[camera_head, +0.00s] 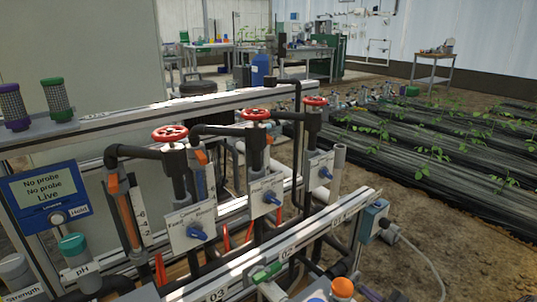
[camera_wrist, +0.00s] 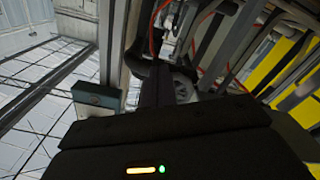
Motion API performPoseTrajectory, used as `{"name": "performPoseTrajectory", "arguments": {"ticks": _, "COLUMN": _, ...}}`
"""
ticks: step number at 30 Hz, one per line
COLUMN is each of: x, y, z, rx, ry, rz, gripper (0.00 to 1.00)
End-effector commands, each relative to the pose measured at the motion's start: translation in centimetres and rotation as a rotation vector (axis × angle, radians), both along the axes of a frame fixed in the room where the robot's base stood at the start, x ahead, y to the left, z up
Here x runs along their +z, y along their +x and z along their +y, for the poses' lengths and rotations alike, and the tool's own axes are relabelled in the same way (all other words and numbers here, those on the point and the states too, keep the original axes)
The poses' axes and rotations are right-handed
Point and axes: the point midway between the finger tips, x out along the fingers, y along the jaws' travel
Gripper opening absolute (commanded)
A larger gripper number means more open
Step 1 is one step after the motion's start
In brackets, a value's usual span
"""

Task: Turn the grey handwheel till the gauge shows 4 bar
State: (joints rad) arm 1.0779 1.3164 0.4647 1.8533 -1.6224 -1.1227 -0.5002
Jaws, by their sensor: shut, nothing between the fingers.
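My gripper (camera_wrist: 157,84) shows in the wrist view as a dark body with an orange and a green light, its dark fingers reaching up from it. It is shut and empty. A grey round part, likely the grey handwheel (camera_wrist: 183,89), shows just right of the fingers, partly hidden behind them and the gripper body. I cannot tell whether the fingers touch it. The head view shows neither my gripper nor a grey handwheel. I cannot make out a pressure gauge or its reading in either view.
In the head view, red handwheels (camera_head: 170,133) top dark pipes on the skid, above white plates with blue knobs (camera_head: 197,233). A blue display box (camera_head: 45,196) stands at left. Planted rows (camera_head: 430,150) lie at right. Pipes crowd the wrist view's right side.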

Motion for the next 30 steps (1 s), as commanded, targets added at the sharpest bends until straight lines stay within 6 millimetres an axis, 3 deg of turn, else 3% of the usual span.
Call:
{"name": "performPoseTrajectory", "arguments": {"ticks": 8, "x": 0.0, "y": 1.5, "z": 1.1, "rx": -0.001, "ry": -0.001, "rz": 0.000, "gripper": 0.00}}
{"name": "performPoseTrajectory", "arguments": {"ticks": 30, "x": 0.4, "y": 1.4, "z": 1.3, "rx": -0.002, "ry": -0.001, "rz": -0.001, "gripper": 0.00}}
